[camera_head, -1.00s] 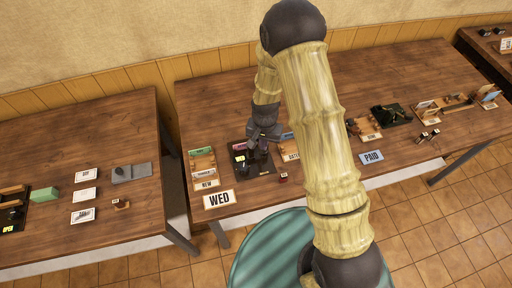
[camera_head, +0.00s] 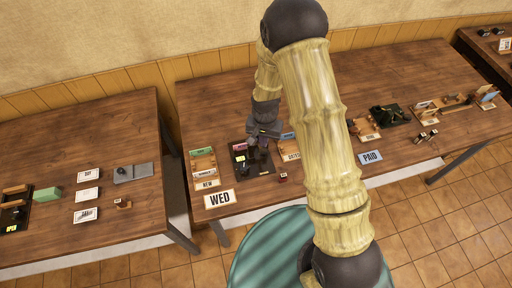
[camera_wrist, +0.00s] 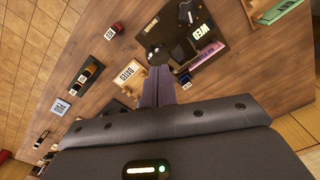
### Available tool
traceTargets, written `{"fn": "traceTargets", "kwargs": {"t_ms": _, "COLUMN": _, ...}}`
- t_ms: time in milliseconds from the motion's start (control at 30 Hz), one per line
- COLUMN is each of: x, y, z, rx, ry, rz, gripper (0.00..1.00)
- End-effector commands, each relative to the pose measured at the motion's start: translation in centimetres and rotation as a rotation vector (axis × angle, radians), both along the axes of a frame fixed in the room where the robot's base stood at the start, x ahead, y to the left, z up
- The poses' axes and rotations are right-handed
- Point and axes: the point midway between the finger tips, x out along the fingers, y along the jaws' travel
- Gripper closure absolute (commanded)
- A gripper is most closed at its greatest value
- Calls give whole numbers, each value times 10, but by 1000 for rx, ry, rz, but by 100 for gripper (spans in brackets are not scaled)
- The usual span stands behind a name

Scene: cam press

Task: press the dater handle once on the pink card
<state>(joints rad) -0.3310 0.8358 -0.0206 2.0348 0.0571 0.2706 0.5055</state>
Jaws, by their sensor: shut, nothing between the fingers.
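A dark board (camera_head: 238,169) lies on the middle table left of centre in the head view, with a pink card (camera_head: 240,147) at its back left. The pink card also shows in the wrist view (camera_wrist: 203,56), along the edge of the board (camera_wrist: 228,22). A black round knob (camera_wrist: 157,54), which may be the dater handle, stands at the board's near corner. My gripper (camera_head: 262,147) is shut and empty above the board's right side; in the wrist view its fingers (camera_wrist: 158,82) end just below the knob. I cannot tell whether they touch it. My gripper partly hides the dater in the head view.
A wooden rack (camera_head: 203,163) stands left of the board. A PAID sign (camera_head: 371,157) and another dark board (camera_head: 391,116) are to the right. Bare tabletop lies behind the board.

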Motion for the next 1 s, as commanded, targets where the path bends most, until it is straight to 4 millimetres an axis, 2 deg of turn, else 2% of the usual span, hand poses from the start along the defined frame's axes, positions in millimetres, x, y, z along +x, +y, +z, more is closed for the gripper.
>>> {"fn": "traceTargets", "kwargs": {"t_ms": 500, "x": 0, "y": 0, "z": 36, "rx": -1, "ry": 1, "rz": 0, "gripper": 100}}
{"fn": "traceTargets", "kwargs": {"t_ms": 1000, "x": 0, "y": 0, "z": 37, "rx": -1, "ry": 1, "rz": 0, "gripper": 100}}
